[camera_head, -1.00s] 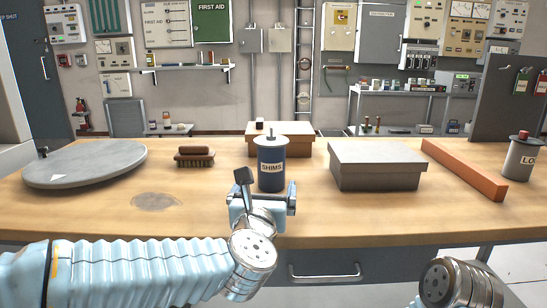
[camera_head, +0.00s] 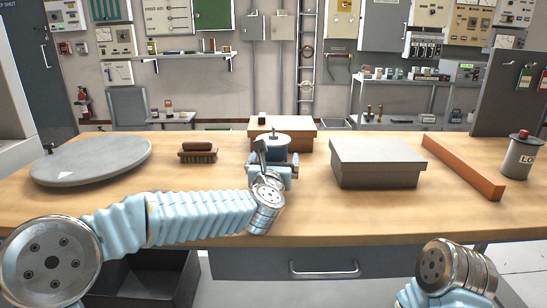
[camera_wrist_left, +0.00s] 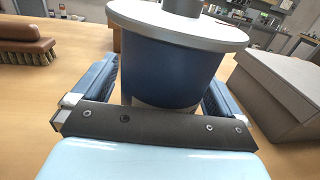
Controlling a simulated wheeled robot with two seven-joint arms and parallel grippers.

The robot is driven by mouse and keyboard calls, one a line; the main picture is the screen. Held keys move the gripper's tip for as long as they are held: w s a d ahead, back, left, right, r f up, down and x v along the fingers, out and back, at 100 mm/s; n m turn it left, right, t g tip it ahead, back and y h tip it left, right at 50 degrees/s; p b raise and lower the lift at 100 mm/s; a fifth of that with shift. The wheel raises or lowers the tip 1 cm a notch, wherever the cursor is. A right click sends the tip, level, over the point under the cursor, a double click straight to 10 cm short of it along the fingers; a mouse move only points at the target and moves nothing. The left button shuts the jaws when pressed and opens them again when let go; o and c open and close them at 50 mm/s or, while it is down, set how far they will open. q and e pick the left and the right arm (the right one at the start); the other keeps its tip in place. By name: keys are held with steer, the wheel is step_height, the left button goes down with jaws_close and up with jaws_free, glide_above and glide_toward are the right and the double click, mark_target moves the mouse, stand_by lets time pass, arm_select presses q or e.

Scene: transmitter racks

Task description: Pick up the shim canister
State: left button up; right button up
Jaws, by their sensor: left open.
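The shim canister (camera_head: 275,146) is a dark blue cylinder with a pale grey lid and a knob on top. It stands upright on the wooden workbench. In the head view my left gripper (camera_head: 273,172) is in front of it and hides its lower part and label. In the left wrist view the canister (camera_wrist_left: 172,70) stands between the two blue fingers of my left gripper (camera_wrist_left: 165,98). The fingers are open, one on each side of the canister. My right gripper is out of view; only part of my right arm shows.
A grey lidded box (camera_head: 376,162) stands close right of the canister. A brush (camera_head: 198,152) and a round grey disc (camera_head: 92,160) lie to the left. A brown box (camera_head: 300,136) stands behind. An orange bar (camera_head: 463,167) and a grey canister (camera_head: 520,157) are at the right.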

mark_target(275, 135)
arm_select(q)
steer(key=c, duration=1.3)
steer(key=shift+c, duration=0.2)
steer(key=shift+r, duration=0.1)
steer(key=shift+r, duration=0.2)
steer(key=r, duration=0.3)
steer(key=shift+s+r, duration=0.3)
steer(key=shift+s, duration=0.05)
steer(key=s+r, duration=0.3)
steer(key=r, duration=0.1)
steer(key=shift+s, duration=0.15)
steer(key=s+r+b, duration=0.1)
steer(key=s+r, duration=0.4)
steer(key=s, duration=0.5)
steer(key=shift+f, duration=0.1)
